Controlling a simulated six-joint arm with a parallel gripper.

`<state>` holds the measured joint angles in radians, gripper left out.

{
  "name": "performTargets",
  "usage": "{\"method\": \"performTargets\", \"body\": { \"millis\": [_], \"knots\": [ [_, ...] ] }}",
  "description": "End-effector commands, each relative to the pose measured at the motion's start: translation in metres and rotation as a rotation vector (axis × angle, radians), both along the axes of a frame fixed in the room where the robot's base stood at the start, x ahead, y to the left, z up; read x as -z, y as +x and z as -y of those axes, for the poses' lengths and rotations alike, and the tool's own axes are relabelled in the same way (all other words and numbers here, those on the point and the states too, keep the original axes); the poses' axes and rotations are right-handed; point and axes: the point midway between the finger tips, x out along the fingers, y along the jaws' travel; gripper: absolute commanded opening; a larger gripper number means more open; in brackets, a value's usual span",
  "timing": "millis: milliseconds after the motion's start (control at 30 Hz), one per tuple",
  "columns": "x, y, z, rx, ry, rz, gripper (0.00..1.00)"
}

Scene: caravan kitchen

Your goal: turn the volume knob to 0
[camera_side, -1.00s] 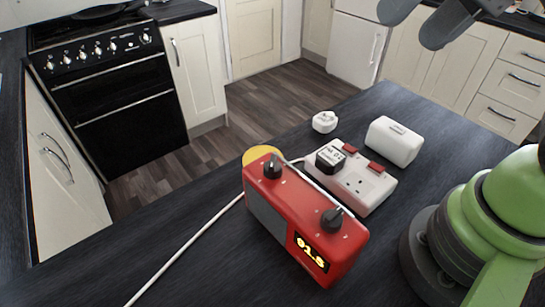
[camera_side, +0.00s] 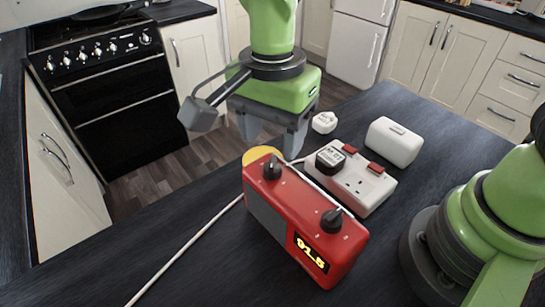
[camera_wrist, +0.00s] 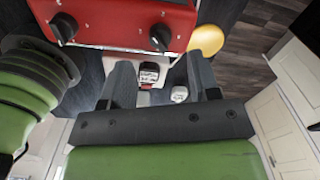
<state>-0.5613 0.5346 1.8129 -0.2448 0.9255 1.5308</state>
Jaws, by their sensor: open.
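A red radio (camera_side: 276,216) sits on the dark worktop, with a lit display (camera_side: 311,252) that appears to read 91.5. Two black knobs stand on its top: one (camera_side: 271,168) at the far end, the other (camera_side: 332,220) near the display. I cannot read labels telling which is volume. Both show in the wrist view, the far-end knob (camera_wrist: 161,36) and the display-end knob (camera_wrist: 64,26). My gripper (camera_side: 271,144) is open and empty, pointing down just behind the far-end knob, apart from it. In the wrist view, that knob lies just beyond my fingertips (camera_wrist: 160,62).
A white socket strip (camera_side: 352,187) with red switches and a black plug (camera_side: 329,158) is right of the radio. A white box (camera_side: 394,141) and a white plug-like piece (camera_side: 325,122) stand behind. A yellow disc (camera_side: 259,155) touches or adjoins the radio's far end. A white cable (camera_side: 185,249) crosses the worktop.

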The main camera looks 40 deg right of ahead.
Motion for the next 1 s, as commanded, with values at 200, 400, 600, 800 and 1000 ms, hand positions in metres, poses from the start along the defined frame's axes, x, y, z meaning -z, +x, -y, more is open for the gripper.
{"method": "performTargets", "body": {
  "millis": [200,400,600,800,1000],
  "knots": [
    [0.037,-0.001,0.000,0.001,0.000,-0.004,0.56],
    [0.052,0.000,0.000,0.000,0.002,-0.001,0.56],
    [0.053,0.000,0.000,0.000,0.003,0.001,0.56],
    [0.053,0.000,0.000,0.000,0.003,0.001,0.26],
    [0.052,0.000,0.000,-0.001,0.003,0.001,0.06]
  ]
}}
